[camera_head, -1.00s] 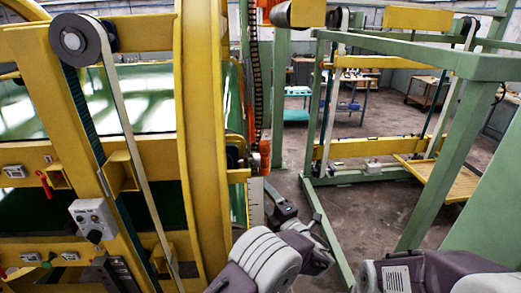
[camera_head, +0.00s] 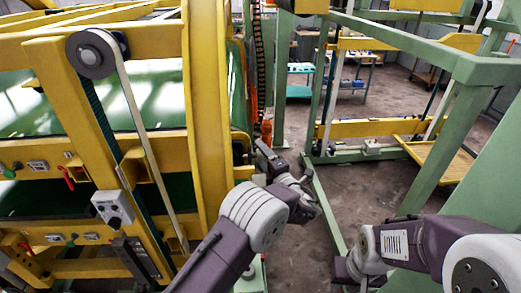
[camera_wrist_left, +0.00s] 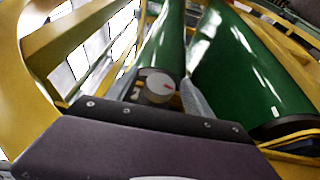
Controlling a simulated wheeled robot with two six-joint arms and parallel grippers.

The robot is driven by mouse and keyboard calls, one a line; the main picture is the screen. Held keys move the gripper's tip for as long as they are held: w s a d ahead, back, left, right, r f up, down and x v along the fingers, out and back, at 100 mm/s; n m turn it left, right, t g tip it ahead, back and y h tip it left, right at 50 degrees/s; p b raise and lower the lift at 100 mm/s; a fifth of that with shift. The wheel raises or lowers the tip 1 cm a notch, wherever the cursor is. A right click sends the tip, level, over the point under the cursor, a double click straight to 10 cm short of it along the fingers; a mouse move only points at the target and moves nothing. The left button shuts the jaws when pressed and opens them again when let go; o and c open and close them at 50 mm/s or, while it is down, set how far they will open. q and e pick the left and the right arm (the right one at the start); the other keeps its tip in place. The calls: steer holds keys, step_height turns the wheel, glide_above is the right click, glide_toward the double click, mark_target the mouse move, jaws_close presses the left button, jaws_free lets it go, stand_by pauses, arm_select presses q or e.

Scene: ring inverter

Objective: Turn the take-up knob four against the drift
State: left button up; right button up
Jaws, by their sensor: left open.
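A round grey-white knob-like disc with a red mark (camera_wrist_left: 160,86) shows in the left wrist view, just beyond my gripper's body and between its two fingers. Whether the fingers touch it cannot be told. My left gripper (camera_head: 266,155) is open, at the right edge of the yellow machine (camera_head: 208,120) in the head view, where the disc cannot be made out. A grey control box with a dark knob (camera_head: 113,207) sits on the machine's front post, left of my left arm. My right arm reaches the bottom of the head view; its fingers do not show.
A large grey pulley with a belt (camera_head: 93,53) is on the machine's upper left. Green rollers (camera_wrist_left: 235,65) lie beyond the gripper in the left wrist view. A green frame (camera_head: 470,95) stands at the right. Open floor (camera_head: 385,185) lies between the machine and that frame.

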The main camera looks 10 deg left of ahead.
arm_select(q)
steer(key=shift+w+a, duration=0.1)
steer(key=shift+w, duration=0.2)
steer(key=shift+s, duration=0.1)
steer(key=shift+c, duration=1.2)
jaws_close()
steer(key=shift+f+b, duration=0.15)
steer(key=shift+b, duration=0.3)
steer(key=n+t+y+b, duration=0.3)
steer(key=y+b, duration=0.1)
steer(key=b, duration=0.6)
steer(key=shift+t, duration=0.3)
steer(key=shift+r+n+y+b, duration=0.2)
steer(key=shift+n+y+b, duration=0.4)
steer(key=shift+y+b, duration=0.15)
steer(key=shift+r, duration=0.1)
